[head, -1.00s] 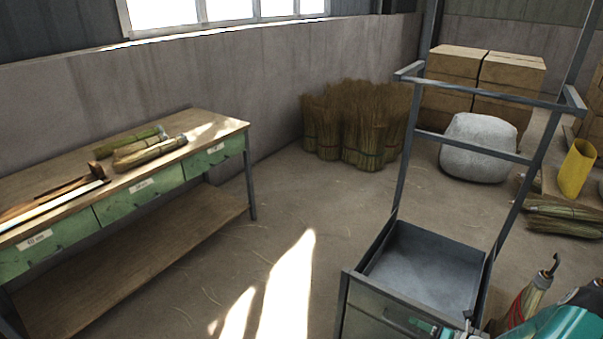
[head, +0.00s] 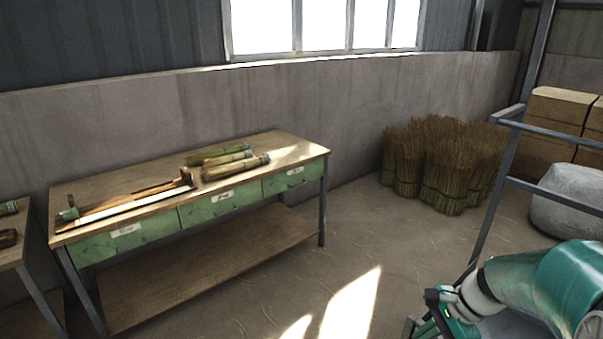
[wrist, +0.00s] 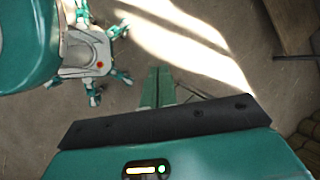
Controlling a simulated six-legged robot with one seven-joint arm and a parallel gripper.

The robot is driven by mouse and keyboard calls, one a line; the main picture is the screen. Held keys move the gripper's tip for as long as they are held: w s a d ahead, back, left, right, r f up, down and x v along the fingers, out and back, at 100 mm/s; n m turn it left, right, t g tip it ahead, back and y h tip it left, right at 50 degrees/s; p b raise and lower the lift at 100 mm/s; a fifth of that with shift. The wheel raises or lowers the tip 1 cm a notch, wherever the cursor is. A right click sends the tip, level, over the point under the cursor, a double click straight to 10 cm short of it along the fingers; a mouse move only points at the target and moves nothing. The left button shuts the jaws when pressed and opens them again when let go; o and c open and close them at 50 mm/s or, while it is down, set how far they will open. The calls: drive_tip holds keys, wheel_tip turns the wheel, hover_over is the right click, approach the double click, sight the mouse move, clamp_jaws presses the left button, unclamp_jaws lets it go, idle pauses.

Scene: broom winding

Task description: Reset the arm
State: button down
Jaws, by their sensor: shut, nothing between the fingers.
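My arm, teal and white, reaches into the lower right of the head view. In the wrist view my gripper (wrist: 157,88) shows as two narrow teal fingers, side by side and shut, with nothing between them. The floor lies below it, with a bright sunlit patch beside it. My own white and teal body and legs show at the upper left of the wrist view. The gripper's fingertips are hard to make out in the head view.
A workbench (head: 110,188) with green drawers holds bound bundles (head: 235,166) and long tools. A second table (head: 12,240) stands at far left. Broom bundles (head: 450,165), boxes (head: 555,125), a pale sack (head: 570,200) and a metal frame (head: 505,160) are at right. Floor before the workbench is clear.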

drive_tip(key=s+a+r+n+t+h, duration=0.4)
drive_tip(key=s+a+r+n, duration=0.6)
drive_tip(key=r+n, duration=0.3)
drive_tip(key=shift+s+n+h, duration=0.6)
drive_tip(key=shift+n+h, duration=0.1)
drive_tip(key=shift+n, duration=0.4)
drive_tip(key=shift+d, duration=0.15)
